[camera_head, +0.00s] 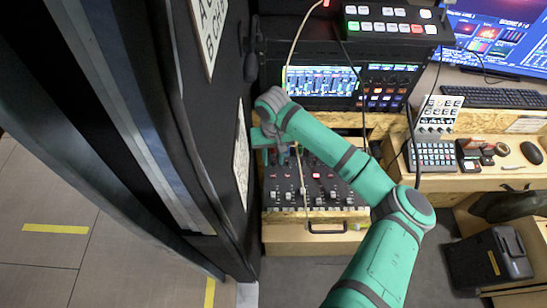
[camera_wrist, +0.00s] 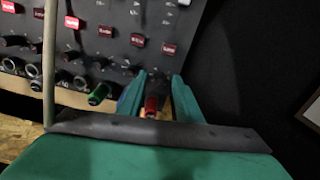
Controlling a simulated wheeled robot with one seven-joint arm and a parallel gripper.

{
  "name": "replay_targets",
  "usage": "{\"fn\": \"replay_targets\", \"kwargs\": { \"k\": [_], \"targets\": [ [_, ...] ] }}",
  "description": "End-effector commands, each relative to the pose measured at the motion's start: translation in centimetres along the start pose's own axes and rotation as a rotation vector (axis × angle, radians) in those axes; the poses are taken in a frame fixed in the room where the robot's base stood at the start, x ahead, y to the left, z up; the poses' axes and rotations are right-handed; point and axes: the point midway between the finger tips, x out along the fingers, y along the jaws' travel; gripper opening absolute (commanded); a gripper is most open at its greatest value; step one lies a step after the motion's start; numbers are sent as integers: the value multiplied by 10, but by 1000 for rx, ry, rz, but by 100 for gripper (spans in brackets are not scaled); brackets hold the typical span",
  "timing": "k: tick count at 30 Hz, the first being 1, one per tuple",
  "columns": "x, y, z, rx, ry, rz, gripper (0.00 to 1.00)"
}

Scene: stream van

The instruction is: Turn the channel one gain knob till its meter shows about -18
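The audio mixer (camera_head: 312,185) is a dark panel with rows of knobs and faders, below the screen. My gripper (camera_head: 279,150) is over its upper left part, and the arm hides some of the panel. In the wrist view my gripper's green fingers (camera_wrist: 158,88) stand on either side of a dark knob with a red end (camera_wrist: 152,104). I cannot tell whether both fingers touch it. A green-ended knob (camera_wrist: 98,95) is just left of the fingers. The meter screen (camera_head: 320,81) shows coloured bars, but its numbers are too small to read.
A black door panel (camera_head: 213,130) stands close to the left of the mixer. A thin pale cable (camera_head: 291,50) hangs in front of the screen and mixer. A keyboard (camera_head: 495,97), button panel (camera_head: 433,156) and mouse (camera_head: 531,152) are on the desk at right.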

Motion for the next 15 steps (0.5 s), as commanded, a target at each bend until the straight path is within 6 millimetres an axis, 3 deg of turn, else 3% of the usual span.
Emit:
{"fn": "replay_targets", "kwargs": {
  "k": [8, 15],
  "targets": [
    [-8, 1, 0, 0, 0, 2, 32],
    [-50, 1, -1, -1, 2, 2, 32]
  ]
}}
